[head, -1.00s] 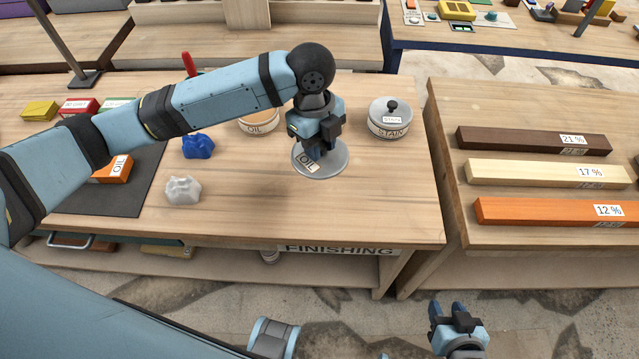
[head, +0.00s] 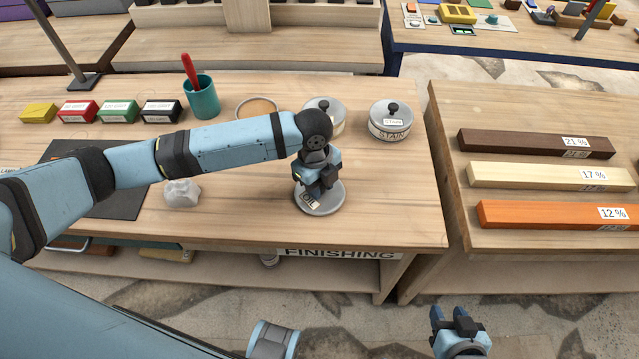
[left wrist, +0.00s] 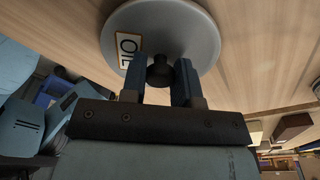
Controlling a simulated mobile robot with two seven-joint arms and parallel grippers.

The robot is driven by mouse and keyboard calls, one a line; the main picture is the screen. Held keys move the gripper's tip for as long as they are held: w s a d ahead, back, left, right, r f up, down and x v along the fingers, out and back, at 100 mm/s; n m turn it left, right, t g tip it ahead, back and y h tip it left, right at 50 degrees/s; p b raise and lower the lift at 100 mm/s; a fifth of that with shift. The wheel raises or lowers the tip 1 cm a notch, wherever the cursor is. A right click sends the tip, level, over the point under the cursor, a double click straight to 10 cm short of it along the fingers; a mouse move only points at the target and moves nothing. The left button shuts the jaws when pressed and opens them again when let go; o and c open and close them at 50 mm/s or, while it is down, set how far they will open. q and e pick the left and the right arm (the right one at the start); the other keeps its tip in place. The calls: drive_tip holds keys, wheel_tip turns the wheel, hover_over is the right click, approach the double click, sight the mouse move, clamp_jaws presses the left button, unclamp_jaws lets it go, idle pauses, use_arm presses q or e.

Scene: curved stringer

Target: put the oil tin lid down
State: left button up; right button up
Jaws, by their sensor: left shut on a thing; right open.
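The oil tin lid (head: 326,206) is a grey disc with a black knob and an OIL label. It is over the finishing bench near its front edge; I cannot tell whether it touches the wood. My left gripper (head: 309,190) is shut on the knob (left wrist: 160,71), and the lid also shows in the left wrist view (left wrist: 185,30). The open oil tin (head: 257,107) stands behind my left arm, its label hidden. My right gripper (head: 453,316) is open and empty, low in front of the benches.
A lidded stain tin (head: 389,128) stands at the back right, with another lidded tin (head: 324,106) partly hidden beside it. A teal cup (head: 203,101) holds a red-handled tool. A white lump (head: 181,193) lies left of the lid. Bare wood (head: 390,195) lies right of the lid.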

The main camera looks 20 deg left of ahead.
use_arm(q)
drive_tip(key=shift+f, duration=0.1)
drive_tip(key=o, duration=0.9)
drive_tip(key=r, duration=0.8)
drive_tip(key=a+r+p, duration=0.1)
drive_tip(key=r, duration=0.3)
drive_tip(key=shift+w+a+r, duration=0.1)
drive_tip(key=shift+w, duration=0.25)
